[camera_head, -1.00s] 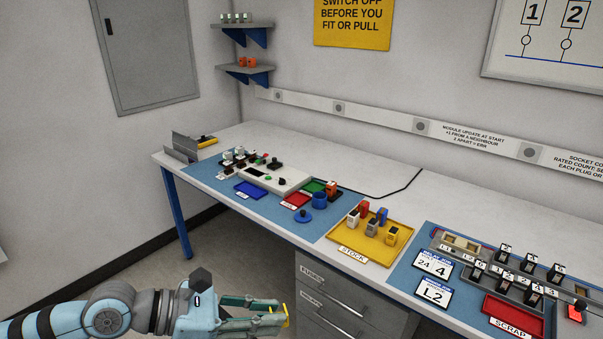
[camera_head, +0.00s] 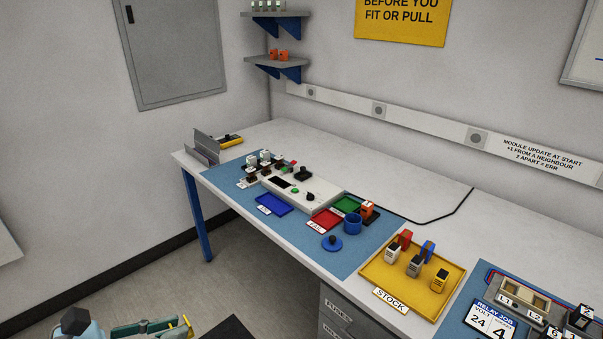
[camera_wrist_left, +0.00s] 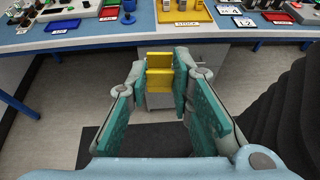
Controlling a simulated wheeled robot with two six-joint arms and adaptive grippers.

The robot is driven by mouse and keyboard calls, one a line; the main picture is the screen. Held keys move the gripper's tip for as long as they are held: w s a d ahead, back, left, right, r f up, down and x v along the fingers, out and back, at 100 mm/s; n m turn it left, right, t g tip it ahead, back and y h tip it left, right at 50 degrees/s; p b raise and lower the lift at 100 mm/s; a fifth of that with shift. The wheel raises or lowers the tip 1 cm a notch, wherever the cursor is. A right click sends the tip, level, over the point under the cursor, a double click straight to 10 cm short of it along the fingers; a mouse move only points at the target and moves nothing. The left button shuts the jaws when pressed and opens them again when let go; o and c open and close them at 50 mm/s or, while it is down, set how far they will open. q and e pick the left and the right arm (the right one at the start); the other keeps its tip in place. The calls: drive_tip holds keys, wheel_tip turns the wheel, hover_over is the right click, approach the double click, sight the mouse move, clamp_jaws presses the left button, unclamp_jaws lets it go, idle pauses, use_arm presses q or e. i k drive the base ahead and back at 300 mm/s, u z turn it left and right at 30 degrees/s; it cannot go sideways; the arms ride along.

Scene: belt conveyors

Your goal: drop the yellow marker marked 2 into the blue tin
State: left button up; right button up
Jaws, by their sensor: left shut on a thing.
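My left gripper (camera_head: 165,328) is at the bottom left of the head view, low in front of the bench and partly cut off. It is shut on the yellow marker (camera_wrist_left: 158,62), which sits between its fingertips in the left wrist view; its number cannot be read. The marker's edge also shows in the head view (camera_head: 187,323). The blue tin (camera_head: 352,224) stands open on the blue mat, beside the red and green trays. A blue round lid with a dark knob (camera_head: 332,243) lies in front of it. My right gripper is not in view.
The yellow stock tray (camera_head: 440,306) with several upright modules is right of the tin. A white tester box (camera_head: 290,193), a blue tray (camera_head: 270,205) and the red fail tray (camera_head: 326,221) are left of it. The bench's front edge lies between gripper and tin.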

sight(352, 230)
drive_tip(key=z, duration=0.15)
drive_tip(key=i, duration=0.7)
drive_tip(key=z, duration=0.55)
